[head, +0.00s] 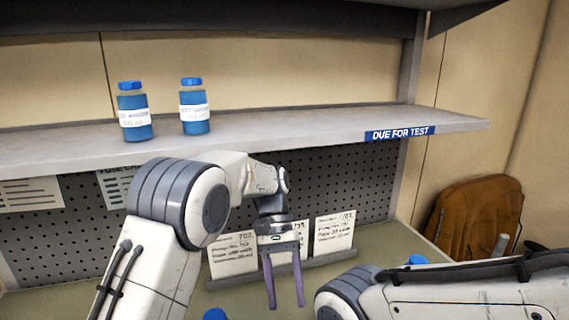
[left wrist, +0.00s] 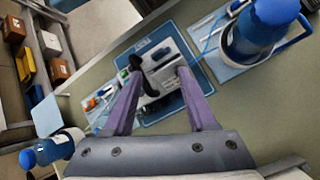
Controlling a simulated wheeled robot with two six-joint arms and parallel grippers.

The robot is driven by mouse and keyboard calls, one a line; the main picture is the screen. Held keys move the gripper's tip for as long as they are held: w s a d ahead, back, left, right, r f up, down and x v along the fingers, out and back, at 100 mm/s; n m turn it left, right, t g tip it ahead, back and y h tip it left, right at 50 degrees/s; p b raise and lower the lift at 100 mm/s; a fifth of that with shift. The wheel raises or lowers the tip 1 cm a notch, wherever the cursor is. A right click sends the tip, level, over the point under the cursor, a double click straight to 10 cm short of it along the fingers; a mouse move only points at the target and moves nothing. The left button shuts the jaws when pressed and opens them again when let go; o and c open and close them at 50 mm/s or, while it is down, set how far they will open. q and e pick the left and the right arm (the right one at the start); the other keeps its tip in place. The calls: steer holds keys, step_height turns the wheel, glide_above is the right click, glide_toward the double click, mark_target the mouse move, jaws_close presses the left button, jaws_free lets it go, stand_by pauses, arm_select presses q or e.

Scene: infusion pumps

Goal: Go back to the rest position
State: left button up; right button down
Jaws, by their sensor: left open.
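My left gripper (head: 286,304) hangs pointing down over the bench, in front of the propped cards. Its two purple fingers are apart with nothing between them. In the left wrist view the open fingers (left wrist: 159,76) frame a grey-white device (left wrist: 168,76), likely a pump, on a blue mat (left wrist: 150,42); it looks apart from them. My right arm crosses the lower right of the head view; its gripper is out of sight.
Two blue bottles (head: 133,112) (head: 195,107) stand on the shelf labelled "DUE FOR TEST" (head: 400,134). Written cards (head: 334,233) stand on the bench. The wrist view shows a large blue bottle (left wrist: 252,40), another bottle (left wrist: 50,149) and boxes (left wrist: 58,70) at left.

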arm_select(q)
steer(key=s+a+m+t, duration=0.2)
steer(key=s+t, duration=0.1)
steer(key=s, duration=0.7)
steer(key=s+a+m+t, duration=0.3)
steer(key=s+t, duration=0.1)
steer(key=s, duration=0.6)
steer(key=shift+s+f+y, duration=0.35)
steer(key=shift+f+y, duration=0.05)
steer(key=shift+f, duration=0.05)
